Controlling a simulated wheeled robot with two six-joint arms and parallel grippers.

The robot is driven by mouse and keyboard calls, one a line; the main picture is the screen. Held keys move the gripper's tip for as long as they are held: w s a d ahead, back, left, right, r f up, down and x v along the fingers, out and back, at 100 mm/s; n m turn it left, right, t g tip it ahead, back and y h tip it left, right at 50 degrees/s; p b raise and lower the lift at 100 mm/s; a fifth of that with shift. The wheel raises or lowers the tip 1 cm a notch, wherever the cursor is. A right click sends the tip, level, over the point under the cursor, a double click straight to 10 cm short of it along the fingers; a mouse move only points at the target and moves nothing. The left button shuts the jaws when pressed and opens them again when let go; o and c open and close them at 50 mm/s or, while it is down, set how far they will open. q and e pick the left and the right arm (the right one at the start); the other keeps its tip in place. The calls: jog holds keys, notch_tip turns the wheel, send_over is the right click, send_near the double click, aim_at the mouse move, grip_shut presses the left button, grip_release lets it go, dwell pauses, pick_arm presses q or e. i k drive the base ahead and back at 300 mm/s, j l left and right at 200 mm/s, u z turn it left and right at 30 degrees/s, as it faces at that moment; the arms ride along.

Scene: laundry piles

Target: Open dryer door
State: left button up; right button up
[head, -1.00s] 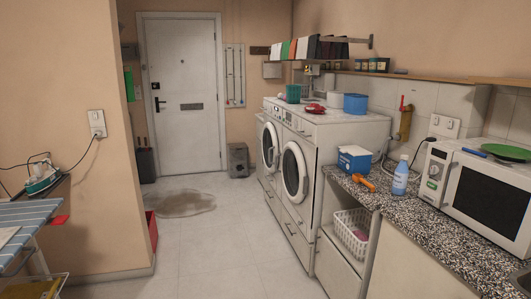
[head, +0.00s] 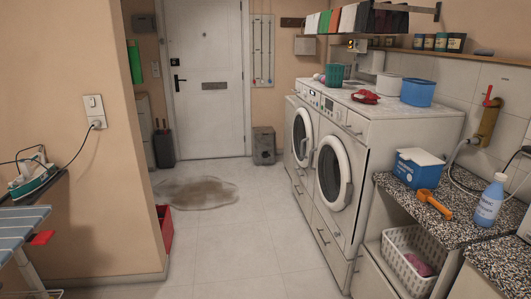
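Two white front-loading machines stand side by side against the right wall in the head view. The nearer one has a round door (head: 333,172) with a pale ring and dark glass, and it looks shut. The farther one has a similar round door (head: 302,137), which also looks shut. I cannot tell from the picture which of the two is the dryer. Neither of my grippers is in view.
A wet patch (head: 195,192) lies on the tiled floor. The floor (head: 235,245) before the machines is clear. A speckled counter (head: 452,225) with a blue-and-white box (head: 418,168) and a bottle (head: 489,201) juts out at right. An ironing board (head: 20,225) stands at left.

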aim_at(302, 160)
jog(key=i+z, duration=0.1)
jog(key=i, duration=0.9)
jog(key=i+j, duration=0.2)
jog(key=i, duration=0.8)
jog(key=l+z, duration=0.05)
